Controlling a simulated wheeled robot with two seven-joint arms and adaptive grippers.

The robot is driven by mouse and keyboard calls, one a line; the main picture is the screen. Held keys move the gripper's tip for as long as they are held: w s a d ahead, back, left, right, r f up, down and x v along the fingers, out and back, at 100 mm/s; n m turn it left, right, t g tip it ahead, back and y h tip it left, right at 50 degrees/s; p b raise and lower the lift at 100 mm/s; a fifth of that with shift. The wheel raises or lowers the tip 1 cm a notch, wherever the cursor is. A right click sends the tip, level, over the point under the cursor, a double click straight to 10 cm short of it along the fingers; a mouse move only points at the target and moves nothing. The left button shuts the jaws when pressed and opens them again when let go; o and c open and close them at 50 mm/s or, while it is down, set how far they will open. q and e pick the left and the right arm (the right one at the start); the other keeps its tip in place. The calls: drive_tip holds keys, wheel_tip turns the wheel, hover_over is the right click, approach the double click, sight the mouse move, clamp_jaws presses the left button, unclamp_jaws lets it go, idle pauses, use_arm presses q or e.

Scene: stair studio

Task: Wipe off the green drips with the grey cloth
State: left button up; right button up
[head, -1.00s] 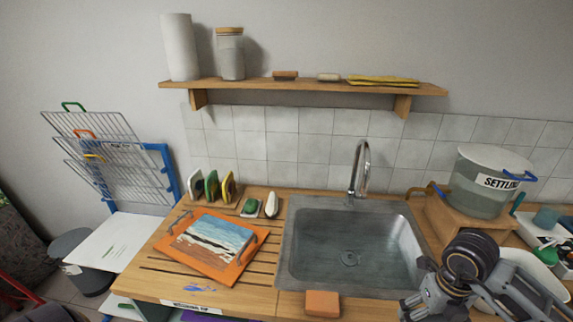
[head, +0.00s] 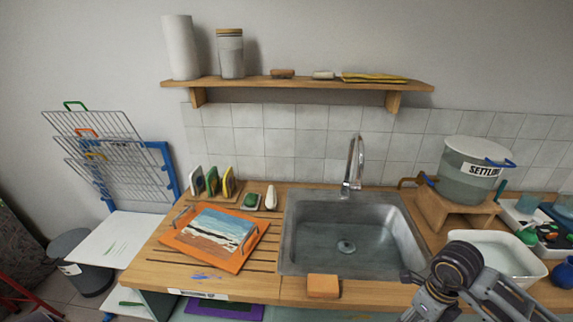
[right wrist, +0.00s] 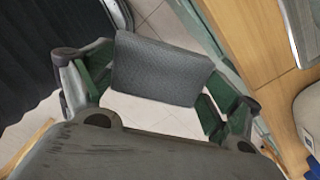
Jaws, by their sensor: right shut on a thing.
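My right gripper (right wrist: 162,88) is shut on the grey cloth (right wrist: 160,68), a textured grey piece held between its green-padded fingers, over open floor beside the wooden counter front. In the head view my right arm comes in at the bottom right, in front of the counter; the cloth cannot be made out there. Thin green streaks (head: 118,247) mark the white panel (head: 138,228) at the left of the counter. Another green mark (head: 130,303) shows on a lower white surface, partly cut off. My left gripper is not in view.
The counter (head: 150,274) carries a sink (head: 312,262), an orange board (head: 172,240) with a painting, and an orange sponge (head: 323,286) at the front edge. A settling bucket (head: 465,186) and white basin (head: 528,262) stand right. A wire rack (head: 95,125) stands left.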

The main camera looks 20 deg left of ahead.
drive_tip(key=f+n, duration=0.2)
drive_tip(key=shift+s+d+n, duration=0.1)
drive_tip(key=shift+d+n, duration=0.2)
drive_tip(key=d+f+n, duration=0.3)
drive_tip(key=f+n, duration=0.5)
drive_tip(key=n, duration=0.3)
drive_tip(key=s+d+f+n, duration=0.1)
drive_tip(key=d+f+n, duration=0.3)
drive_tip(key=f+n, duration=0.5)
drive_tip(key=n, duration=0.3)
drive_tip(key=shift+s, duration=0.3)
drive_tip(key=shift+f, duration=0.1)
drive_tip(key=shift+s, duration=0.1)
